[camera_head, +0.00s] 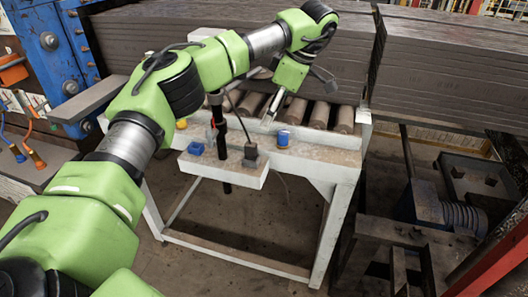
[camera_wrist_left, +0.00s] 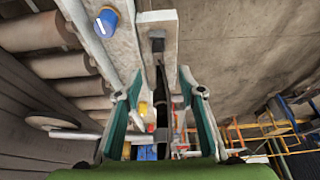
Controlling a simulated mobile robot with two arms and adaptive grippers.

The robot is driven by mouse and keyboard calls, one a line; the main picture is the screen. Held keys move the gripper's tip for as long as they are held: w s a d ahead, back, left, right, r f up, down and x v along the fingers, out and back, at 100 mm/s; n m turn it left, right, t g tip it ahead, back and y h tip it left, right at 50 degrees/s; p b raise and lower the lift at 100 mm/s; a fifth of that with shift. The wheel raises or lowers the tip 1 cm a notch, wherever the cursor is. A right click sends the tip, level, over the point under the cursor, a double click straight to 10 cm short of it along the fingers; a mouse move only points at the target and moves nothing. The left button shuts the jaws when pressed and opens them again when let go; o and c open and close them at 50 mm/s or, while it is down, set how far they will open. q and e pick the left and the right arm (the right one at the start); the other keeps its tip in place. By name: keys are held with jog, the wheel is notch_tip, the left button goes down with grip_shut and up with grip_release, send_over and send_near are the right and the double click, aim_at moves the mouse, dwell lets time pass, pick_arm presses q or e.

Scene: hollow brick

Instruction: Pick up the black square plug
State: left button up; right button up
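The black square plug (camera_head: 250,152) sits on a pale ledge at the front of the white roller table, with a thin black cable rising from it. In the left wrist view the plug (camera_wrist_left: 157,44) shows beyond the fingertips, near the top centre, with dark cable running down between the fingers. My left gripper (camera_head: 272,108) is above the table, up and to the right of the plug in the head view. In the wrist view its two fingers (camera_wrist_left: 160,94) are spread apart with no plug between them. My right gripper is not in view.
A dark upright rod (camera_head: 220,128) stands close left of the plug. Metal rollers (camera_head: 320,115) and stacked slabs (camera_head: 450,70) lie behind.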

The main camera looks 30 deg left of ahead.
aim_at(251, 144)
pick_arm(q)
jog(key=p+x, duration=0.1)
jog(key=x, duration=0.3)
jog(key=a+x, duration=0.1)
jog(key=x, duration=0.3)
jog(key=shift+a+r+p, duration=0.1)
jog(key=shift+r+p, duration=0.1)
jog(key=shift+p, duration=0.15)
jog(key=p+x, duration=0.2)
jog(key=x, duration=0.2)
jog(key=shift+a+f, duration=0.3)
jog(key=shift+f, duration=0.05)
jog(key=shift+a+f, duration=0.1)
jog(key=shift+f, duration=0.2)
grip_shut()
